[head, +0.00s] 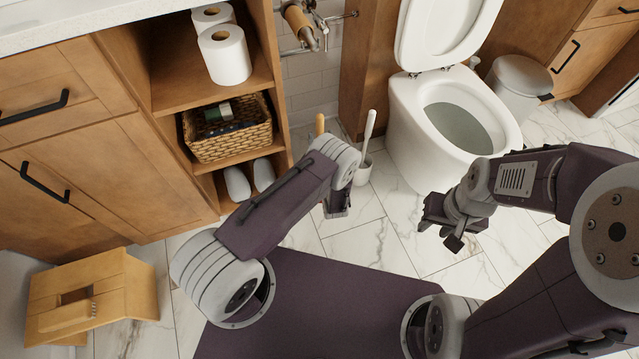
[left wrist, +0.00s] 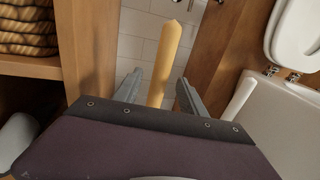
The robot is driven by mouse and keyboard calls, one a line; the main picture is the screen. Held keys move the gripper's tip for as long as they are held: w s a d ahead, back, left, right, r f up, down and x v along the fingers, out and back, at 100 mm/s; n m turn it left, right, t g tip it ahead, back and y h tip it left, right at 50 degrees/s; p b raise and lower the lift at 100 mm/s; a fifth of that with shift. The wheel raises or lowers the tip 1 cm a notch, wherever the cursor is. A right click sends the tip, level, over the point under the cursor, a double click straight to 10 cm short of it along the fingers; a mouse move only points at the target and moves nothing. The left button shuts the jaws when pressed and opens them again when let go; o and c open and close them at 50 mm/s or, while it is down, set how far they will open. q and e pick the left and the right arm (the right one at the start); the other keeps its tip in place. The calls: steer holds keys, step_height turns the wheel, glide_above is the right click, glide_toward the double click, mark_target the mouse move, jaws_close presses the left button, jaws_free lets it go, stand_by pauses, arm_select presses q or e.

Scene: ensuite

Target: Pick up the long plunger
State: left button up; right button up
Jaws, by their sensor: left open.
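The long plunger (head: 320,124) stands beside the wooden cabinet; only the top of its light wooden handle shows in the head view, and my left arm hides the rest. In the left wrist view the handle (left wrist: 170,62) rises between the two open fingers of my left gripper (left wrist: 160,92), with a gap on each side. The plunger's lower end is hidden there. My left gripper (head: 337,206) points down in the head view. My right gripper (head: 445,230) is empty over the floor in front of the toilet, its fingers apart.
A white toilet brush (head: 369,130) stands in its holder just right of the plunger, close to the toilet (head: 404,120). An open shelf with a wicker basket (head: 228,146) is on the left. A wooden stool (head: 135,285) stands at lower left. Tiled floor (head: 385,250) between my arms is clear.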

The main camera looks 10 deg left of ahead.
arm_select(q)
steer(key=b+x, duration=0.3)
steer(key=x, duration=0.2)
steer(key=shift+w+a, duration=0.15)
steer(key=shift+w, duration=0.05)
steer(key=shift+w+r, duration=0.2)
arm_select(e)
step_height(320, 180, down, 4)
steer(key=shift+r, duration=0.1)
arm_select(q)
jaws_close()
